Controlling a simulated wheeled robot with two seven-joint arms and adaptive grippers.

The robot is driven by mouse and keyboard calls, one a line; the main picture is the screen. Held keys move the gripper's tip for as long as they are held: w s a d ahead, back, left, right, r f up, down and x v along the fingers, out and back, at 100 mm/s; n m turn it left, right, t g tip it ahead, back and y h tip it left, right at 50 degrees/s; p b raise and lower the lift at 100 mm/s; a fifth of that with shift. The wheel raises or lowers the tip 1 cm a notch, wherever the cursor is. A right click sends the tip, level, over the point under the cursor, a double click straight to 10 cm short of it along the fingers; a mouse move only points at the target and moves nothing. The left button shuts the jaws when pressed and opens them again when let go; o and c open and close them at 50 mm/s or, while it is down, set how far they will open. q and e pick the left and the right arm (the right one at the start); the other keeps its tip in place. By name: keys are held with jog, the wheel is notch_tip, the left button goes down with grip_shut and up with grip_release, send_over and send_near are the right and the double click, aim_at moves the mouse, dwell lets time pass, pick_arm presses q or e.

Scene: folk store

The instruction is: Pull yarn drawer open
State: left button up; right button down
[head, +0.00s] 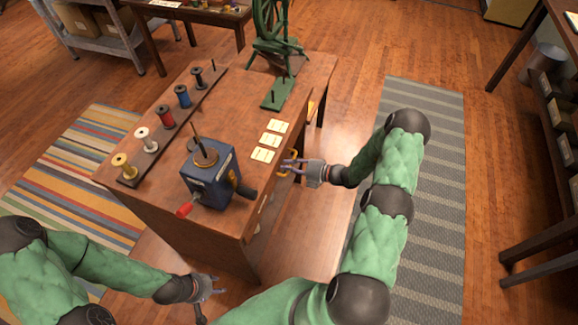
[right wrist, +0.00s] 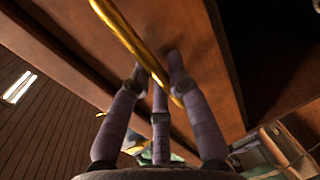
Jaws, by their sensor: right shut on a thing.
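A wooden workbench (head: 222,120) stands in the middle of the head view, with drawers along its right side. A yellow drawer handle (head: 293,152) shows at that side, just under the top. My right gripper (head: 287,164) is at this handle. In the right wrist view the brass-coloured handle bar (right wrist: 128,35) crosses my gripper's fingers (right wrist: 160,85), which are shut on it against the brown drawer front (right wrist: 205,55). I cannot tell how far the drawer stands out. My left gripper (head: 213,287) is open and empty near the bench's front, low in the head view.
On the bench are a rack of thread spools (head: 165,117), a blue winder (head: 210,175) with a red-handled crank, several cards (head: 268,140) and a green spinning wheel (head: 275,40). A striped grey rug (head: 430,180) covers clear floor to the right. Shelving (head: 560,130) stands at far right.

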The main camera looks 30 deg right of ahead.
jog(key=f+p+v, duration=0.1)
jog(key=f+v, duration=0.1)
jog(key=v, duration=0.9)
jog(key=f+p+v, duration=0.1)
jog(key=f+v, duration=0.2)
jog(key=v, duration=0.9)
jog(key=shift+p+v, duration=0.35)
jog(key=shift+v, duration=0.45)
jog(key=shift+w+d+f, duration=0.1)
jog(key=c, duration=1.2)
grip_release()
jog(key=v, duration=1.2)
jog(key=shift+d, duration=0.1)
